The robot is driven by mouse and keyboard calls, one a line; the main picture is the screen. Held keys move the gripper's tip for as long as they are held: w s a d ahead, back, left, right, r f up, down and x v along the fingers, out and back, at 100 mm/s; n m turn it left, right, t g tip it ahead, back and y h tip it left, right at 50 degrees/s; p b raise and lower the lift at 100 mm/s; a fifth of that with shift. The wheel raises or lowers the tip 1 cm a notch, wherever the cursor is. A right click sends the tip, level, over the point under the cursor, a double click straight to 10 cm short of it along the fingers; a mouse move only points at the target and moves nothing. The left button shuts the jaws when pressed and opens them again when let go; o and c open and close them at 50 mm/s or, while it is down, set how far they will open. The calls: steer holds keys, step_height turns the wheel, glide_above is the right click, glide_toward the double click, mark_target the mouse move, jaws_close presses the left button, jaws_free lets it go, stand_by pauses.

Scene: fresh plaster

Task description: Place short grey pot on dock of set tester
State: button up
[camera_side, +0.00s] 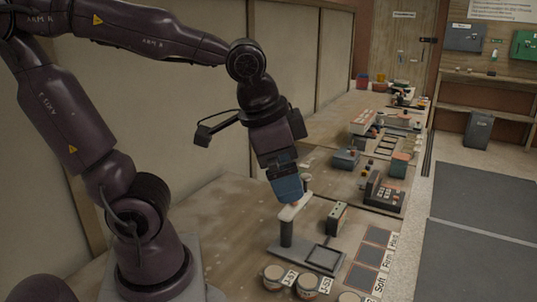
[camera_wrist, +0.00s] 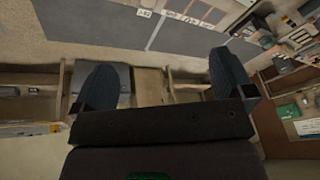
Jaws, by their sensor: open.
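In the side view, the set tester appears to be the grey stand (camera_side: 287,234) with a pale top arm, a post and a flat base. A dark square outline on its base, likely the dock (camera_side: 324,257), looks empty. Pots with pale tops and orange bands stand at the front edge: one at left (camera_side: 273,280), one beside it (camera_side: 307,287), and a third (camera_side: 350,297) cut off by the frame. I cannot tell which is the short grey pot. My gripper (camera_side: 287,193) has blue fingers close above the tester's top arm in the picture; contact is unclear. In the wrist view my gripper (camera_wrist: 165,82) is open and empty.
Labels J-57 and J-53 lie by the pots. Dark square pads (camera_side: 369,257) marked Soft, Firm and Hard line the right edge. A keypad device (camera_side: 384,191) and more equipment lie further back. Bare bench shows at left.

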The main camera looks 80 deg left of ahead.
steer(key=shift+s+a+r+n+t+h, duration=0.15)
steer(key=shift+s+r+n+t, duration=0.3)
steer(key=shift+s+r+n, duration=0.1)
steer(key=shift+s+a+r+n+t+h, duration=0.15)
steer(key=shift+s+r+n+t, duration=0.3)
steer(key=shift+s+r+n, duration=0.1)
steer(key=m+g, duration=0.6)
steer(key=m, duration=1.4)
glide_toward(356, 301)
step_height(356, 301, down, 11)
steer(key=shift+s+f, duration=0.15)
